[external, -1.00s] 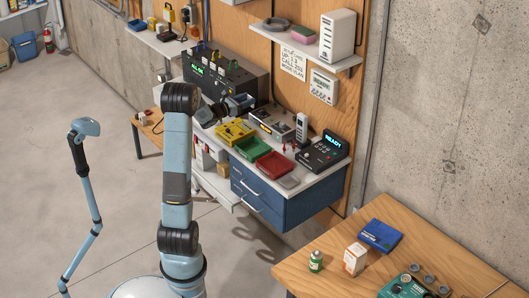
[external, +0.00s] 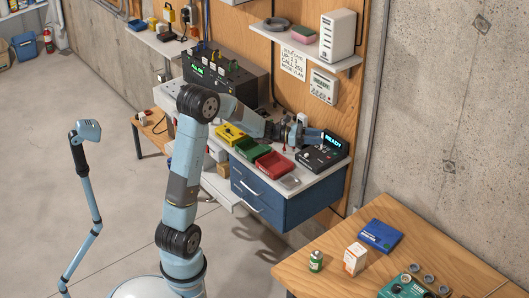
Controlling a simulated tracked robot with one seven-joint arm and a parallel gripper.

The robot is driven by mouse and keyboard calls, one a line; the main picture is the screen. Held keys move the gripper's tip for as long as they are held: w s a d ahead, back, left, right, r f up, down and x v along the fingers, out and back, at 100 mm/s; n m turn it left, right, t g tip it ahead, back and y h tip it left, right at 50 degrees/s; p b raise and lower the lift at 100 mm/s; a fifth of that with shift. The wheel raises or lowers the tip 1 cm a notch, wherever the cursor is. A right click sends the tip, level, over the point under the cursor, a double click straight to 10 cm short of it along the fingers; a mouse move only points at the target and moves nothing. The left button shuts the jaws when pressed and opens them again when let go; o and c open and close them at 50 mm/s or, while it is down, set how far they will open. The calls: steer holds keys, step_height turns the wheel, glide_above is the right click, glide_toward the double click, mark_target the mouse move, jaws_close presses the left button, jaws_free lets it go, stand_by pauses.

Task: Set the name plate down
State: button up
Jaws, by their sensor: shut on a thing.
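The plate is too small and too covered by the fingers to make out. I cannot tell whether it touches anything. My arm reaches across the bench from the lower left.
Yellow (external: 230,135), green (external: 252,148) and red (external: 274,165) trays line the bench, with a flat grey item (external: 290,182) at the front edge. A black ALL OK unit (external: 225,75) stands at the back left. A shelf (external: 305,52) hangs above.

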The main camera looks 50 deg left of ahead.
steer(key=s+d+m+g+h, duration=0.2)
steer(key=s+d+m+g, duration=0.35)
steer(key=d, duration=0.85)
steer(key=s+d+m+g+h, duration=0.25)
steer(key=s+d+g, duration=0.6)
steer(key=d, duration=0.65)
steer(key=shift+s+a+f+t, duration=0.15)
steer(key=shift+f+t, duration=0.2)
steer(key=shift+f, duration=3.45)
steer(key=shift+s+a+f+t, duration=0.1)
steer(key=shift+s+f+t, duration=0.15)
steer(key=shift+f, duration=3.6)
steer(key=shift+s+a+f+t, duration=0.1)
steer(key=shift+f+t, duration=0.3)
steer(key=shift+f, duration=3.4)
steer(key=shift+f, duration=0.4)
